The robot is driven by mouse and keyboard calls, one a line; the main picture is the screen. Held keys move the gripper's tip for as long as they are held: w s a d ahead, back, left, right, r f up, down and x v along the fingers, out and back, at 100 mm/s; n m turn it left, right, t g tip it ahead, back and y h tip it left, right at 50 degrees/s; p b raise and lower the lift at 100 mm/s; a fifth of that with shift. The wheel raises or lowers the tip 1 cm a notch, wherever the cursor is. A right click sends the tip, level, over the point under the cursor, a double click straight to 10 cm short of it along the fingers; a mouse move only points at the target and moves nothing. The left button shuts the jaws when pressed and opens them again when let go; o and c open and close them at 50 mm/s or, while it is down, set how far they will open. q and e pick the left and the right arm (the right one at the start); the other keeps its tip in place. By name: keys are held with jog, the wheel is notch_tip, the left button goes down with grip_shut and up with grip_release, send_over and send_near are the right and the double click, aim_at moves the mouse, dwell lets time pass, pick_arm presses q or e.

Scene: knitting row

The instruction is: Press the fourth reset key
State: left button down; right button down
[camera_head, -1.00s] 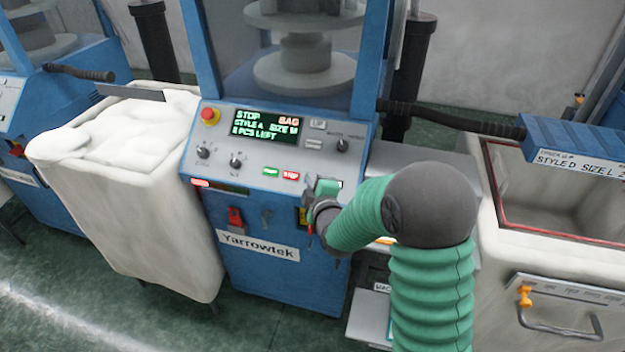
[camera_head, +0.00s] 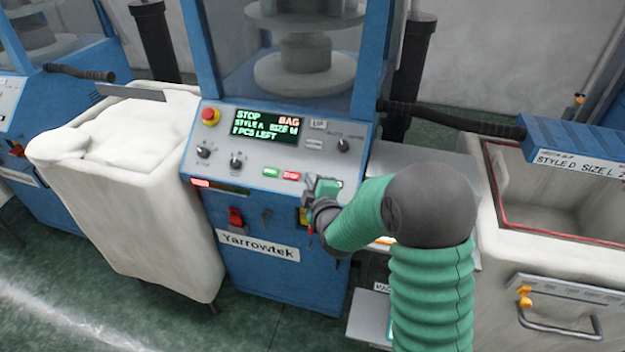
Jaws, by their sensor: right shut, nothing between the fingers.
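The blue knitting machine's grey control panel (camera_head: 218,155) faces me. Its display (camera_head: 266,126) reads STOP, STYLE A, SIZE M and BAG. A green key (camera_head: 271,172) and a red key (camera_head: 290,176) sit side by side below the display. My right gripper (camera_head: 311,183) is shut and empty at the panel's lower right, just right of the red key. The gripper hides part of the panel there, and I cannot tell whether it touches it. No key label reading reset is legible. My left gripper is out of view.
A red emergency button (camera_head: 210,115) and several black knobs are on the panel. A red switch (camera_head: 235,217) is below it. A white bin (camera_head: 130,215) with pale fabric stands at left. An open bin (camera_head: 560,262) stands at right.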

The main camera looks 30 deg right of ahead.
jog(key=shift+w+d+f+b, duration=0.15)
jog(key=shift+f+b, duration=0.15)
jog(key=shift+b, duration=0.05)
jog(key=shift+w+d+f+b, duration=0.15)
jog(key=shift+d+f+b, duration=0.1)
jog(key=shift+b, duration=0.1)
dwell(0.7)
jog(key=shift+a+r, duration=0.1)
jog(key=shift+s+a+r+p, duration=0.3)
jog(key=shift+s+r+p, duration=0.05)
jog(key=shift+r+p, duration=0.15)
dwell(0.3)
jog(key=r+p, duration=0.1)
jog(key=s+a+r+p, duration=0.1)
jog(key=s+a+r, duration=0.1)
jog(key=r, duration=0.1)
jog(key=shift+a+p, duration=0.2)
jog(key=shift+p, duration=0.2)
